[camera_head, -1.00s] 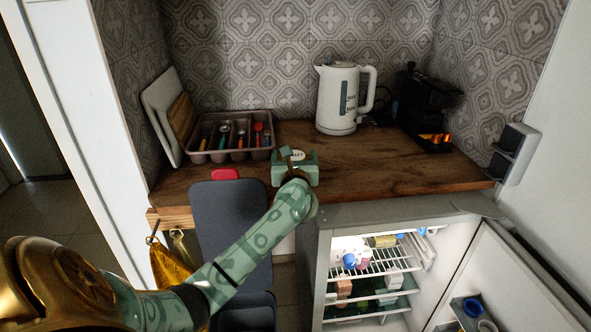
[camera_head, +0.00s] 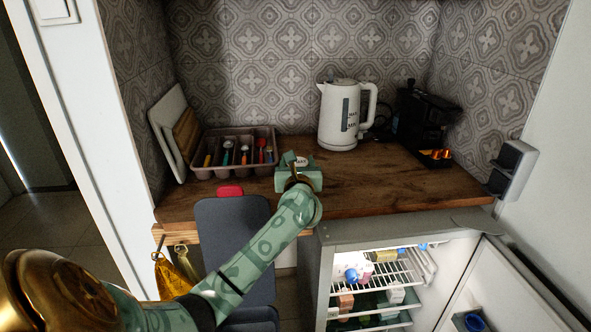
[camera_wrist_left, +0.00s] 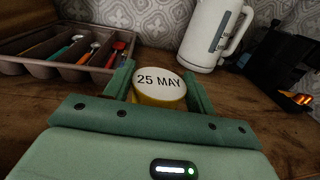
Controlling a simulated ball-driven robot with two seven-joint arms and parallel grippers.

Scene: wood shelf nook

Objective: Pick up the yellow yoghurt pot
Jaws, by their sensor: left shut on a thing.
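The yellow yoghurt pot (camera_wrist_left: 159,90) has a white lid printed "25 MAY" and yellow sides. In the left wrist view it sits upright between the two green fingers of my left gripper (camera_wrist_left: 160,84), which is shut on it. In the head view the pot's white lid (camera_head: 302,161) shows just past my left gripper (camera_head: 298,167), over the front part of the wooden counter. Most of the pot's side is hidden by the gripper. I cannot tell whether its base touches the counter. My right gripper is not in view.
A cutlery tray (camera_head: 203,174) stands left of the gripper, beside leaning boards (camera_head: 170,125). A white kettle (camera_head: 337,115) and a black coffee machine (camera_head: 422,118) stand behind and right. Below is an open fridge (camera_head: 345,238). A dark chair (camera_head: 232,235) stands before the counter.

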